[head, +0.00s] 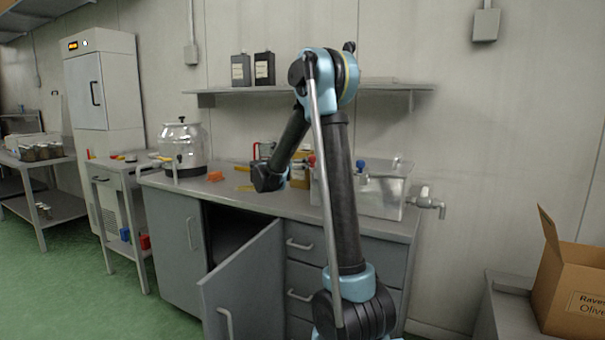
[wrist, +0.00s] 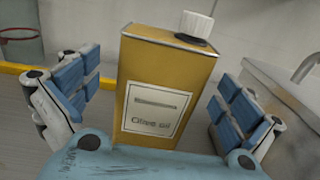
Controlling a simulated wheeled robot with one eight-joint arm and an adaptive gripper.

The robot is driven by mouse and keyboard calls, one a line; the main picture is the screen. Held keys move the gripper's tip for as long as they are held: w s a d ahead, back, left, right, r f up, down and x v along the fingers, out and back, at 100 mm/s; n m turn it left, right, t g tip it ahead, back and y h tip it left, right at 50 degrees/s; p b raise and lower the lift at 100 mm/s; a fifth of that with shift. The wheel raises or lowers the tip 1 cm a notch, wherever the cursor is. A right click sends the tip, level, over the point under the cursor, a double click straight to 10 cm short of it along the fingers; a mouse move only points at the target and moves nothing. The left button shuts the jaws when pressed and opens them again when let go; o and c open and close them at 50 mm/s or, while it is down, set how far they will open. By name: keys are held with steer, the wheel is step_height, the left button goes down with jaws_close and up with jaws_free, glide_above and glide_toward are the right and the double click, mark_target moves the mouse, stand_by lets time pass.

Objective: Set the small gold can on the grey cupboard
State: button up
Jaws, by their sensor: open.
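The gold can (wrist: 168,75) has a white cap and an "Olive oil" label. In the wrist view it stands upright, close in front of my gripper (wrist: 152,88). In the head view a gold can (head: 299,177) shows on the worktop, partly hidden by my arm; my fingers cannot be made out there. A low grey cupboard (head: 497,310) is partly visible at the lower right. The worktop's grey base (head: 175,240) also has cupboard doors.
One worktop door (head: 245,285) hangs open towards me. A steel tank with a tap (head: 380,195) and a steel urn (head: 184,145) stand on the worktop. A cardboard box (head: 575,285) takes up room on the right-hand cupboard. A shelf (head: 225,91) hangs above.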

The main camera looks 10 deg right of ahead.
steer(key=x, duration=0.4)
steer(key=shift+d+r, duration=0.15)
steer(key=shift+d, duration=0.1)
steer(key=shift+c, duration=0.2)
steer(key=c, duration=2)
